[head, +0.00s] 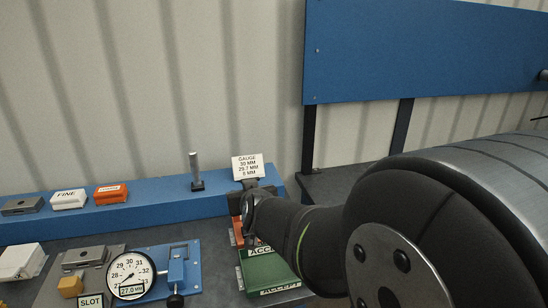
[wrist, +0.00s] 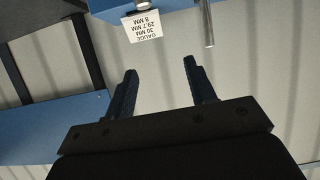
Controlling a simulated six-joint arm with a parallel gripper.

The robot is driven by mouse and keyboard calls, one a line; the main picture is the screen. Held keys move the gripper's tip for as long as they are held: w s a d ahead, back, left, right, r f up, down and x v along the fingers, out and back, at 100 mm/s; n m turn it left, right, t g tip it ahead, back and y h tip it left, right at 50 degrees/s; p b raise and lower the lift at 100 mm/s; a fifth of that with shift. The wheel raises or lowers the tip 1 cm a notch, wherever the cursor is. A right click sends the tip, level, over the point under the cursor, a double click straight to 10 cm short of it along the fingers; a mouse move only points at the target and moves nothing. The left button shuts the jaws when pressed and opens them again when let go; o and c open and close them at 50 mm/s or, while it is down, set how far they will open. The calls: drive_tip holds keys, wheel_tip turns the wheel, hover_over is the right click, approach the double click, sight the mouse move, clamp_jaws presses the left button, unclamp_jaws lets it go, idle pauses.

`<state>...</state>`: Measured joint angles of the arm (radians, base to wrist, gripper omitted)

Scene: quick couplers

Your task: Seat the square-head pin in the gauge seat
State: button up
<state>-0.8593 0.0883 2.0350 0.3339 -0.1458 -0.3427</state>
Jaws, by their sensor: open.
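A slim metal rod (head: 195,166) stands upright on a small dark square foot on the blue ledge. It also shows in the wrist view (wrist: 208,24). I cannot tell whether it is the square-head pin or a fixed post. A white gauge card (head: 247,167) reads 30 MM and more; it also shows upside down in the wrist view (wrist: 145,27). A gauge seat cannot be made out clearly near the card. My gripper (wrist: 160,66) is open with nothing between its fingers. In the head view my arm hides most of it, in front of the ledge by the card.
A dial gauge (head: 130,275) stands on a blue fixture at the front. A yellow piece (head: 70,287) sits by the SLOT label. A green ACCEPT tray (head: 268,270) lies below my arm. The ledge (head: 150,206) carries a white FINE block (head: 68,199) and an orange block (head: 110,194).

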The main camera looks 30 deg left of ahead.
drive_tip(key=a+m+t+y, duration=0.1)
drive_tip(key=a+m, duration=0.5)
drive_tip(key=m, duration=0.2)
drive_tip(key=m+t, duration=0.4)
drive_tip(key=m, duration=2.6)
approach(192, 156)
drive_tip(key=x, duration=0.6)
drive_tip(key=shift+x, duration=2.75)
clamp_jaws()
